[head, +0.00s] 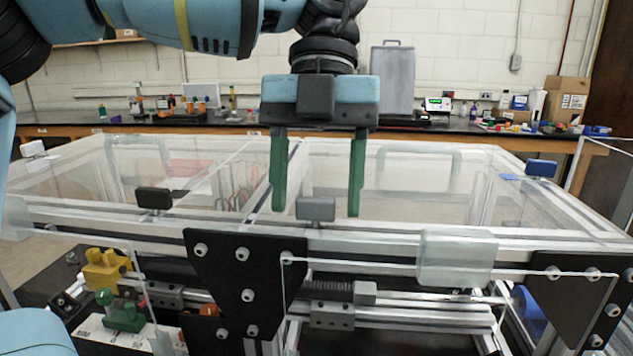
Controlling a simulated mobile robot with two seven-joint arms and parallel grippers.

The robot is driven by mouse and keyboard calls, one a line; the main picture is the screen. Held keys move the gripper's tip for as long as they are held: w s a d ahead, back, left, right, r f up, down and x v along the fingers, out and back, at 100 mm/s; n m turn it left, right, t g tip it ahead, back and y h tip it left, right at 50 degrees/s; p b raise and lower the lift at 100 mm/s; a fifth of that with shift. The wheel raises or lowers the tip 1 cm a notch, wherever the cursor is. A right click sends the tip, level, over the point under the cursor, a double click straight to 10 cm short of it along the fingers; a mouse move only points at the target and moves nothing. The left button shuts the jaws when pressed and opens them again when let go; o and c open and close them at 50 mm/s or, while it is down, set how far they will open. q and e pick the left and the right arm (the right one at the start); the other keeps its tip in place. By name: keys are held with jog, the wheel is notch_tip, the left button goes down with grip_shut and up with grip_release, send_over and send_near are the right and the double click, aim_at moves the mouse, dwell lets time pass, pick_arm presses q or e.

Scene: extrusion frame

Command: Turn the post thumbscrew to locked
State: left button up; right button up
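My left gripper (315,205) hangs down from the top centre of the head view. Its two green fingers are wide apart with nothing held between them. A small grey block (316,208) on the frame's front rail shows between the fingertips; I cannot tell whether they touch or how far apart in depth they are. A similar black block (154,198) sits further left on the rail. I cannot tell which part is the post thumbscrew, and no locked marking is readable. A round blue part (528,312) shows low at the right, partly hidden. My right gripper is not in view.
The extrusion frame (375,238) with clear panels spans the view. Black bolted plates (222,292) and (568,285) stand at its front. A yellow block (105,268) and a green-handled part (123,317) are lower left. A cluttered bench (410,133) runs behind.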

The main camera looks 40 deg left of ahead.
pick_arm(q)
jog(key=shift+r, duration=0.1)
jog(key=v, duration=0.7)
jog(key=shift+w+r, duration=0.15)
jog(key=shift+r, duration=0.15)
jog(key=shift+a, duration=0.15)
jog(key=shift+f, duration=0.1)
dwell(0.4)
